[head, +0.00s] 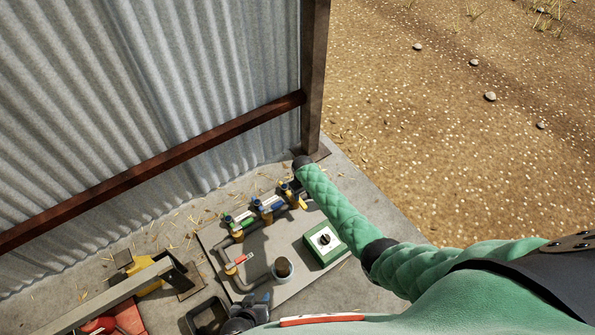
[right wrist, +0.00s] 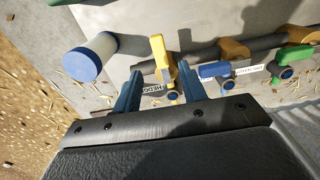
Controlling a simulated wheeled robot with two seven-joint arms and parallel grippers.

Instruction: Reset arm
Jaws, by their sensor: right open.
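My right arm (head: 335,210), in a green quilted sleeve, reaches from the lower right over the valve board in the head view. Its far end is beside the yellow valve. In the right wrist view my right gripper (right wrist: 160,70) is open, with its two blue fingers spread. A yellow valve lever (right wrist: 162,55) shows between and beyond the fingertips; I cannot tell whether they touch it. A dark part, which looks like my left gripper (head: 246,314), shows at the bottom edge of the head view. Its jaws cannot be made out.
The grey board (head: 300,227) carries pipes, a blue valve lever (head: 271,206), a green valve lever (head: 243,221) and a green box with a dial (head: 324,242). A corrugated wall (head: 150,90) and post (head: 313,80) stand behind. A metal beam (head: 105,298) is at lower left.

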